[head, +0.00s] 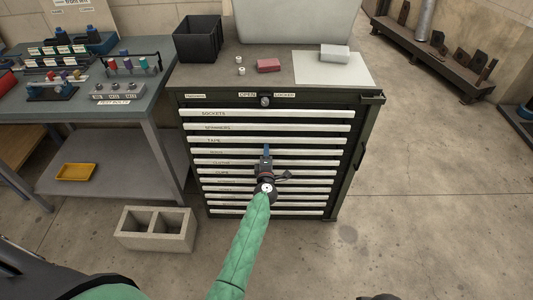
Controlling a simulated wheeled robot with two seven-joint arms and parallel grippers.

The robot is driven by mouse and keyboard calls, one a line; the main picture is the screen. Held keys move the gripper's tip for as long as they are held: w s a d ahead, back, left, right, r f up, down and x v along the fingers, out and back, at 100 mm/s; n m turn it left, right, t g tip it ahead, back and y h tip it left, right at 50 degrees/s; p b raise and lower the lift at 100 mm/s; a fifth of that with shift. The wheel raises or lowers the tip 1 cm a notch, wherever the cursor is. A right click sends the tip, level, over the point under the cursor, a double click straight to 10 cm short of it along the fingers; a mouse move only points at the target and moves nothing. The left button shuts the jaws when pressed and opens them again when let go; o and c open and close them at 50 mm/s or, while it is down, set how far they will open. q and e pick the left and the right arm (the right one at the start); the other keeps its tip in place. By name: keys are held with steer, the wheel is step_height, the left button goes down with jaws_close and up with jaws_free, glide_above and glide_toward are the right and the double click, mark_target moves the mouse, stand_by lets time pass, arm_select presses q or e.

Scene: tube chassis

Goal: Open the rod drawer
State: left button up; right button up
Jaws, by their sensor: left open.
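The dark green tool cabinet (345,150) stands in the middle of the head view, with a stack of drawers that have pale label strips. The top labels read SOCKETS, SPANNERS and TAPE. The strip below TAPE seems to be the rod drawer (225,152), but its small label is hard to read. All drawers look shut. My left gripper (266,151) is open in front of the cabinet's middle, its blue-tipped fingers over the strips around that drawer. I cannot tell whether it touches a strip.
A lock (264,101) sits between OPEN and LOCKED labels at the cabinet's top edge. A black bin (197,40) and a red block (268,65) are on top. A workbench (150,100) stands left. A concrete block (155,230) lies on the floor.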

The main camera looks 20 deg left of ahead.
arm_select(q)
steer(key=shift+x, duration=0.85)
jaws_close()
